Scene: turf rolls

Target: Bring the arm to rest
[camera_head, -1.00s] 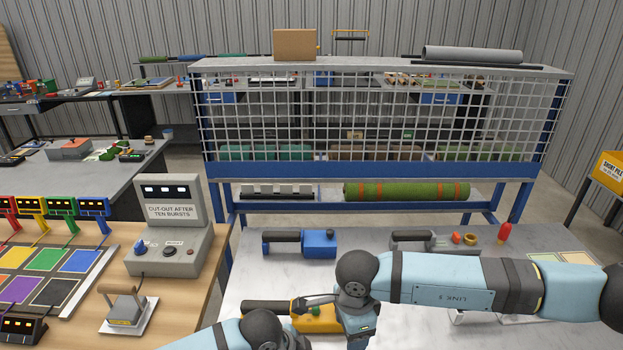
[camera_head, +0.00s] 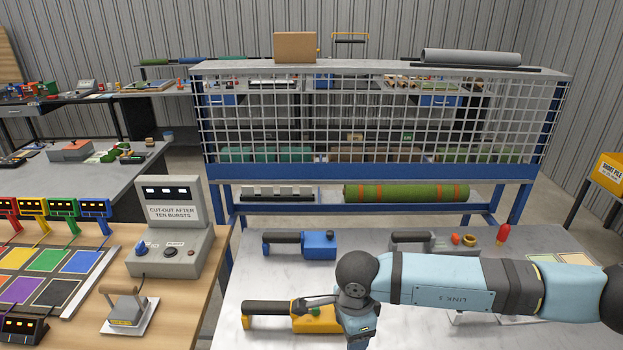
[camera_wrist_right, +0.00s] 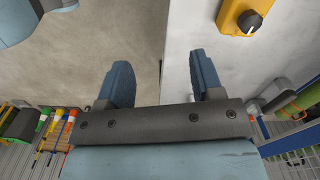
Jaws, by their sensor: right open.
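My right arm (camera_head: 440,280) comes in from the right in the head view, and its elbow hangs over the pale bench (camera_head: 240,280). My right gripper is outside the head view. In the right wrist view my right gripper (camera_wrist_right: 162,68) is open, with two blue fingers wide apart and nothing between them. Bare floor and the edge of the pale bench lie beyond the fingers. My left gripper is in neither view.
A yellow tool with a black handle (camera_head: 315,320) lies partly behind my elbow; its yellow body (camera_wrist_right: 240,14) shows in the wrist view. A blue tool (camera_head: 318,245) lies farther back. A wire-mesh rack (camera_head: 375,168) stands behind. A wooden table with a grey console (camera_head: 168,240) is left.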

